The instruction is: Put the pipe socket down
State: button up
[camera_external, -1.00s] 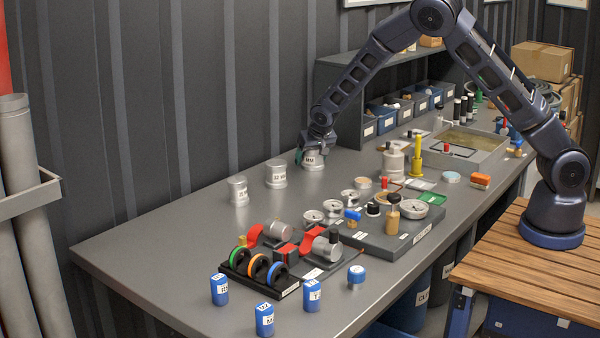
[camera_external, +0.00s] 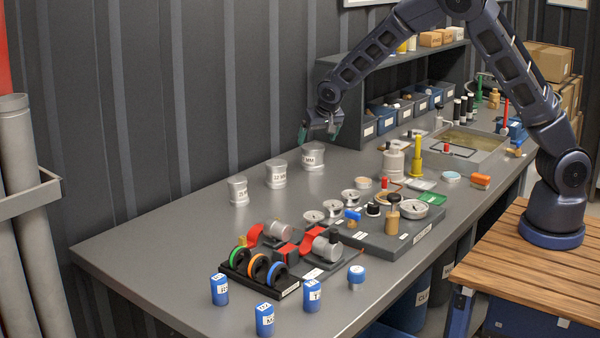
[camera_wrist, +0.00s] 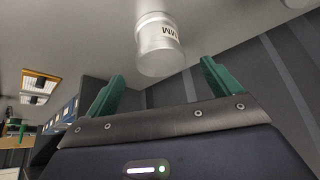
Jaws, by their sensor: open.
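The silver pipe socket with a lettered white label (camera_external: 313,157) stands upright on the grey bench, at the far right end of a row of three similar sockets. It also shows in the wrist view (camera_wrist: 158,45), ahead of the fingers and apart from them. My gripper (camera_external: 319,137) is open and empty, just above and slightly right of this socket. In the wrist view its two green fingers (camera_wrist: 160,85) are spread wide with nothing between them. The middle socket (camera_external: 276,173) and the left socket (camera_external: 238,190) stand upright nearby.
A shelf unit with several blue bins (camera_external: 385,115) stands to the right of the gripper. A grey fixture block with round fittings (camera_external: 400,235) and a black ring rack (camera_external: 262,278) lie toward the front. The bench's left end (camera_external: 150,250) is clear.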

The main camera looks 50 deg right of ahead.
jog(key=s+d+r+n+y, duration=0.1)
jog(key=s+d+r, duration=0.2)
jog(key=s+r, duration=0.5)
jog(key=s+d+r+g+y, duration=0.1)
jog(key=s+d+r, duration=0.3)
jog(key=s, duration=0.6)
jog(key=s+d+r+n+y, duration=0.1)
jog(key=s+d+r, duration=0.2)
jog(key=s+r, duration=0.55)
jog(key=s+r+n, duration=0.2)
jog(key=s+n, duration=0.1)
jog(key=s, duration=2.1)
jog(key=shift+s+d+n, duration=0.2)
jog(key=shift+d+n, duration=0.1)
jog(key=shift+d, duration=0.1)
